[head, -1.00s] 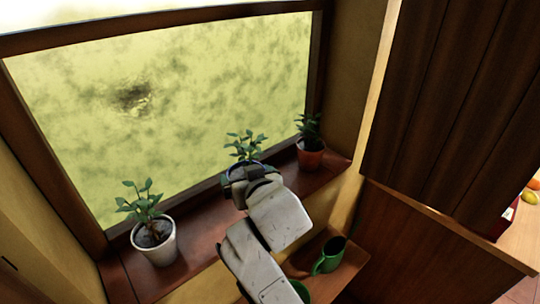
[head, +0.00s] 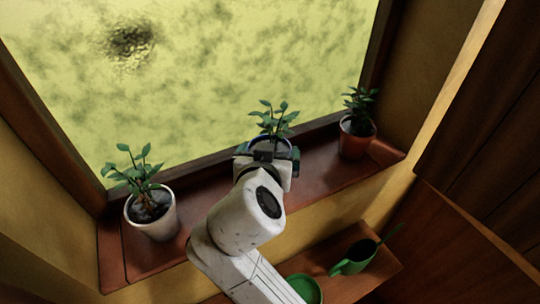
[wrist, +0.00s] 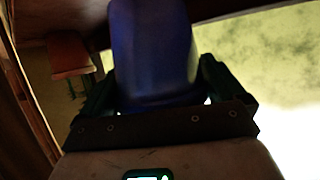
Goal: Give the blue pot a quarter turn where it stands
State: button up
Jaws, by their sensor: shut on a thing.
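The blue pot (wrist: 152,48) fills the upper middle of the wrist view, between the two dark fingers of my gripper (wrist: 155,88), which is shut on it. In the head view my gripper (head: 268,147) is at the middle of the windowsill and hides most of the pot. The leafy plant (head: 273,118) growing in the pot rises just beyond the gripper. The pot's base and its contact with the sill are hidden in the head view.
On the windowsill (head: 318,174) a white potted plant (head: 155,222) stands at left and a terracotta one (head: 355,142) at right. The window is close behind. Below, a small shelf (head: 375,276) holds a green watering can (head: 352,260) and a green round thing (head: 305,288).

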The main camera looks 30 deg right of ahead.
jog(key=m+g+h, duration=0.2)
jog(key=shift+a+m, duration=0.15)
jog(key=shift+m, duration=0.25)
jog(key=shift+f+b, duration=0.5)
jog(key=shift+b, duration=0.15)
jog(key=shift+f+b, duration=0.65)
jog(key=shift+f, duration=0.1)
jog(key=shift+f, duration=0.1)
jog(key=o, duration=1.2)
jog(key=b+v, duration=0.2)
jog(key=v, duration=0.8)
jog(key=shift+a, duration=0.35)
jog(key=shift+s, duration=0.2)
